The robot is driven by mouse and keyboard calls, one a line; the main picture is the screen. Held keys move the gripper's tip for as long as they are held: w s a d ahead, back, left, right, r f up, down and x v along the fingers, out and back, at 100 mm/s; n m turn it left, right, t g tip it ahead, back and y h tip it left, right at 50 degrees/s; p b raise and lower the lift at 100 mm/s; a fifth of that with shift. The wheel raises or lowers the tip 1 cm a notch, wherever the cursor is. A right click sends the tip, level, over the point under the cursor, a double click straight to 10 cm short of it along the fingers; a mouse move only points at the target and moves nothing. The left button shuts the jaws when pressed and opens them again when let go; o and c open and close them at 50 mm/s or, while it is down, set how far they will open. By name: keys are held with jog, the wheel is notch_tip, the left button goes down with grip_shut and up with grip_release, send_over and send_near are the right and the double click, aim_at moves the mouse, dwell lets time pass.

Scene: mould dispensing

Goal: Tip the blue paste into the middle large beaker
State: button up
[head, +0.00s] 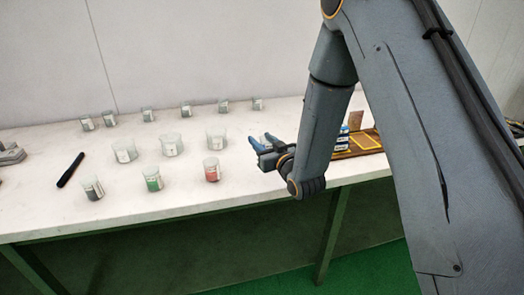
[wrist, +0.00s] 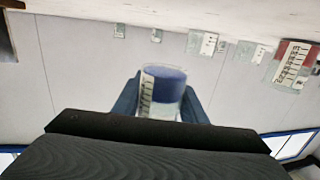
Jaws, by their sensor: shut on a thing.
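My gripper (wrist: 163,105) is shut on a beaker of blue paste (wrist: 168,84), with one dark blue finger on each side. The wrist picture is upside down, and the paste lies at the beaker's table-side end, so the beaker looks roughly upright. In the head view my gripper (head: 264,143) is over the right part of the table, right of the large beakers. The held beaker cannot be made out there. The middle large beaker (head: 171,145) is clear and looks empty, standing between the left large beaker (head: 124,151) and the right large beaker (head: 215,139).
In front stand a dark-filled beaker (head: 92,188), a green one (head: 153,180) and a red one (head: 211,170). Several small beakers (head: 148,114) line the back. A black pen (head: 70,170) lies left. A wooden tray (head: 362,142) is right, partly behind my arm.

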notch_tip(320, 180, up, 5)
jog(key=shift+f, duration=0.1)
jog(key=shift+r+p, duration=2.85)
jog(key=shift+r, duration=2)
